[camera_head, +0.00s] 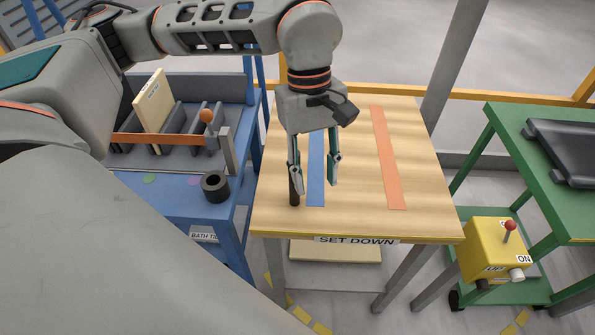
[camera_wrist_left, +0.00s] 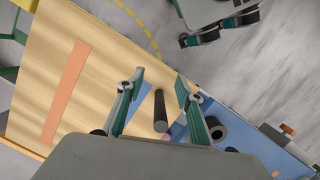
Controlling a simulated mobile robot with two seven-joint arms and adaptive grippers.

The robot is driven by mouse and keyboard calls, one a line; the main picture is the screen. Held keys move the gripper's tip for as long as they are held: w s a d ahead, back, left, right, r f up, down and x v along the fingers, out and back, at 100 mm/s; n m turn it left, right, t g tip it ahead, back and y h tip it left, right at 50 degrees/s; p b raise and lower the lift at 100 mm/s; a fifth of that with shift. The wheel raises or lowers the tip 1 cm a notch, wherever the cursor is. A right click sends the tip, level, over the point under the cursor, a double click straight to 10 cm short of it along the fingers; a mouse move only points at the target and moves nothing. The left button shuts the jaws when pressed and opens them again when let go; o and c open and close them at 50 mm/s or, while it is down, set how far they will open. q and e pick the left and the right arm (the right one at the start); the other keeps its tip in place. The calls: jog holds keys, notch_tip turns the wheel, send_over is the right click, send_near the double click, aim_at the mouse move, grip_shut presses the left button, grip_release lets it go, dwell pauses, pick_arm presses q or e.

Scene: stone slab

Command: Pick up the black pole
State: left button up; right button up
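The black pole (camera_head: 294,192) is a short dark cylinder, seemingly upright, near the front left of the wooden set-down table (camera_head: 352,190). My left gripper (camera_head: 314,180) is over this table, fingers pointing down. It is open, with a wide gap. In the head view its left finger overlaps the upper part of the pole. In the left wrist view the pole (camera_wrist_left: 160,110) appears in the gap between the open fingertips (camera_wrist_left: 158,82), with clear space on both sides. No contact shows. My right gripper cannot be made out in either view.
A blue stripe (camera_head: 316,170) and an orange stripe (camera_head: 387,160) mark the tabletop. A blue bench (camera_head: 185,205) stands left, with a black ring (camera_head: 215,186) and a divided rack. A green table (camera_head: 545,190) and a yellow control box (camera_head: 490,250) are right.

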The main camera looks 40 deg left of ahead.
pick_arm(q)
jog(key=w+a, duration=0.1)
jog(key=a, duration=0.1)
jog(key=w+a+r+t+y, duration=0.1)
jog(key=a, duration=0.1)
jog(key=w+a+r+y, duration=0.1)
jog(key=a, duration=0.1)
jog(key=shift+a+r, duration=0.1)
jog(key=shift+a, duration=0.35)
notch_tip(320, 180, down, 8)
jog(key=b, duration=0.1)
jog(key=shift+r, duration=0.15)
grip_shut()
